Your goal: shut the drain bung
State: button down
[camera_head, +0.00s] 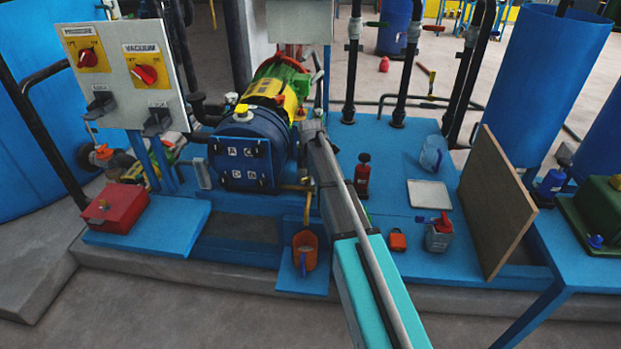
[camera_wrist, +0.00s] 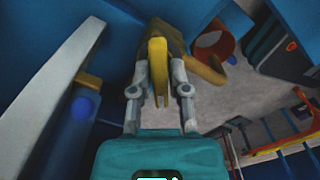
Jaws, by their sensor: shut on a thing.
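In the wrist view my gripper (camera_wrist: 159,80) is shut on a narrow yellow piece (camera_wrist: 158,55), which looks like the handle of the drain bung. A brown brass fitting (camera_wrist: 205,72) shows just behind and to the right of it. In the head view a brass drain pipe (camera_head: 307,205) comes out low beside the blue pump end (camera_head: 240,162) and points down at an orange jug (camera_head: 305,252). My arm covers the gripper and the bung there. How far the bung is turned cannot be told.
The orange jug also shows in the wrist view (camera_wrist: 213,42). A red box (camera_head: 114,208) stands at left under the switch panel (camera_head: 127,65). A small orange padlock-like block (camera_head: 397,240), a grey can (camera_head: 438,238) and a leaning brown board (camera_head: 498,205) are at right.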

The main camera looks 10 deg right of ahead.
jog(key=shift+m, duration=0.5)
jog(key=m, duration=0.2)
jog(key=shift+m, duration=2.1)
jog(key=c, duration=0.6)
grip_release()
jog(key=shift+n, duration=0.3)
